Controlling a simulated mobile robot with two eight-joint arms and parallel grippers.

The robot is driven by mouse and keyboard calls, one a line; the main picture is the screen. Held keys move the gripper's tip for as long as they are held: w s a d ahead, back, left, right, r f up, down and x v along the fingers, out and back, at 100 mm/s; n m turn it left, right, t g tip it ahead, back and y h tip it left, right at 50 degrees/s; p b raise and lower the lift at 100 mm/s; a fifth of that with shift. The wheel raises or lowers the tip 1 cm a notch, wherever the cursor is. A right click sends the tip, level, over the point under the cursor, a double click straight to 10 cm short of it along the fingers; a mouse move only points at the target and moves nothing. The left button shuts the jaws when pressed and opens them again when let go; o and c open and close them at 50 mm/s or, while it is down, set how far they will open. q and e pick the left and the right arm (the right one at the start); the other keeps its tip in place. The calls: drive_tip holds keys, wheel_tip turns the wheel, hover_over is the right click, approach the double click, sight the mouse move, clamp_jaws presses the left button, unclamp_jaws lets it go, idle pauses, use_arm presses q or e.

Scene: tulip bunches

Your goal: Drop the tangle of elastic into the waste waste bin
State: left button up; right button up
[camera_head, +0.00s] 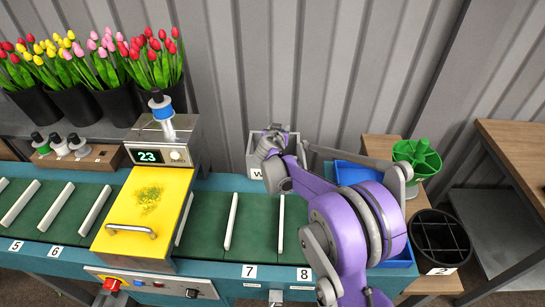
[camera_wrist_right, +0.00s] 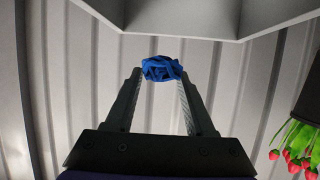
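The tangle of elastic (camera_wrist_right: 162,68) is a small blue knotted bundle between the fingertips of my right gripper (camera_wrist_right: 160,76) in the right wrist view. The gripper is shut on it. In the head view my right gripper (camera_head: 274,132) is over or just in front of the waste bin (camera_head: 253,149), a small grey box by the back wall with a partly hidden label starting with W. I cannot make out the tangle there. A pale angular edge (camera_wrist_right: 240,32), probably the bin's, shows at the top of the wrist view. My left gripper is not in view.
A green conveyor (camera_head: 205,218) with white dividers runs in front of the bin, under a yellow-lidded machine (camera_head: 147,210). Black tulip buckets (camera_head: 118,103) stand at the left. A blue tray (camera_head: 350,172) is partly behind my right arm. A green divided holder (camera_head: 418,158) stands at the right.

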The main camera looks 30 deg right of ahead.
drive_tip(key=o, duration=0.4)
drive_tip(key=shift+c, duration=0.2)
drive_tip(key=v, duration=1.1)
drive_tip(key=s+a+f+n+g+y, duration=0.1)
drive_tip(key=s+a, duration=0.4)
drive_tip(key=s, duration=0.5)
drive_tip(key=s+a+f+n+g+y+p, duration=0.1)
drive_tip(key=s+a+f+n+g+y, duration=0.1)
drive_tip(key=s, duration=0.8)
drive_tip(key=s+a+f+n+g+y+p, duration=0.1)
drive_tip(key=s+a+f+n+y, duration=0.3)
drive_tip(key=s+a, duration=0.4)
drive_tip(key=s+g+y, duration=0.1)
drive_tip(key=s, duration=0.2)
drive_tip(key=shift+n, duration=0.3)
